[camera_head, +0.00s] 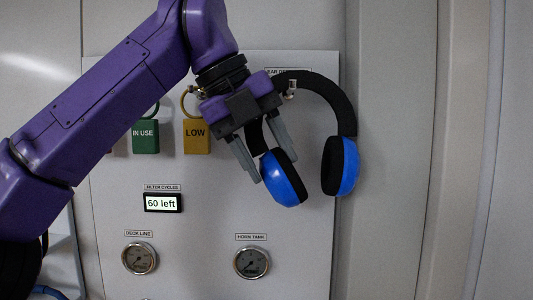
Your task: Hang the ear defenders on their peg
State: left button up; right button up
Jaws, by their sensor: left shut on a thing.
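The ear defenders have a black headband (342,104) and two blue cups with black pads, the left cup (286,186) and the right cup (346,168). My left gripper (275,168) is shut on the left side of the headband, just above the left cup. The cups hang low with the band arched above them. A small metal peg end (291,86) shows at the inner edge of the band, under a label (287,71) partly hidden that reads "EAR DE". I cannot tell whether the band rests on the peg. My right gripper is not in view.
On the pale panel (210,225) hang a green "IN USE" tag (146,140) and a yellow "LOW" tag (196,141), close to my left arm. A "60 left" display (163,203) and two gauges sit lower. A plain grey wall (388,200) is at the right.

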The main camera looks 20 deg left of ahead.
pick_arm(q)
jog(key=shift+f, duration=0.1)
jog(key=o, duration=1.3)
jog(key=shift+o, duration=0.2)
jog(key=p+v, duration=0.4)
jog(key=v, duration=0.6)
jog(key=shift+a+r, duration=0.15)
jog(key=shift+r, duration=0.05)
